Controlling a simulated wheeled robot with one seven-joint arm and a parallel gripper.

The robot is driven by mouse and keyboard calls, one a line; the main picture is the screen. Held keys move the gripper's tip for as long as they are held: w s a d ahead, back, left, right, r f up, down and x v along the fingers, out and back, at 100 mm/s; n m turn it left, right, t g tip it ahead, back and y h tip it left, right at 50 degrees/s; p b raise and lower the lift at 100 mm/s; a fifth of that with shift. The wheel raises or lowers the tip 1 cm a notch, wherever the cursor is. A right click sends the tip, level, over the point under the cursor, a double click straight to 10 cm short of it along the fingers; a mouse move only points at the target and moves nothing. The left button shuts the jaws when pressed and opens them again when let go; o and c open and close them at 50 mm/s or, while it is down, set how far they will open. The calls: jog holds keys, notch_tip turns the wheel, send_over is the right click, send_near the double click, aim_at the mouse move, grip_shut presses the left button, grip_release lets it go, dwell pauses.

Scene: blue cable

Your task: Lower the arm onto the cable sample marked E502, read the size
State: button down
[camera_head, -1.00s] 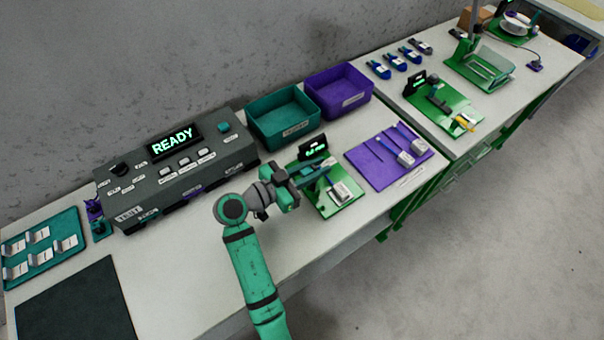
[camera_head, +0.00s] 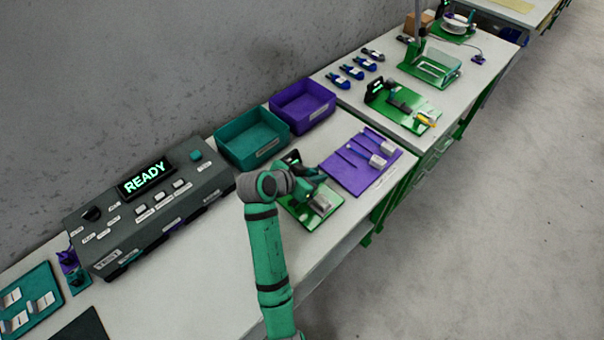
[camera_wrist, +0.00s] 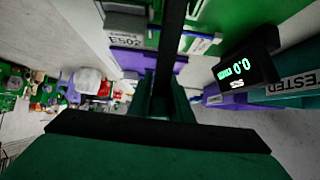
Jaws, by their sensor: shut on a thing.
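The green gauge (camera_head: 299,212) stands on the near bench, with a small lit display (camera_head: 293,157). The display also shows in the wrist view (camera_wrist: 245,70), upside down, and seems to read 0.0. A pale sample block (camera_head: 321,205) lies on the gauge base. In the wrist view a label reading E502 (camera_wrist: 124,43) sits left of a dark bar (camera_wrist: 172,45). My gripper (camera_head: 302,186) is at the gauge, beside the display. It is shut on the dark bar, which looks like the gauge arm. The contact of arm and cable is hidden.
A purple board (camera_head: 345,170) with more samples lies right of the gauge. Teal (camera_head: 250,150) and purple (camera_head: 318,115) bins stand behind. A grey console (camera_head: 150,215) reading READY is at left. The bench front is clear.

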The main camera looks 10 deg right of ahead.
jog(key=shift+w+d+f, duration=0.1)
jog(key=shift+d+f, duration=0.15)
jog(key=shift+f, duration=0.75)
jog(key=shift+w+d+f, duration=0.1)
jog(key=shift+d+f, duration=0.1)
jog(key=shift+f, duration=0.75)
jog(key=c, duration=1.6)
grip_release()
jog(key=shift+r, duration=0.1)
jog(key=shift+w, duration=0.1)
jog(key=shift+r, duration=0.1)
jog(key=shift+a+r, duration=0.15)
jog(key=shift+r, duration=0.05)
jog(key=v, duration=1)
jog(key=shift+a, duration=0.1)
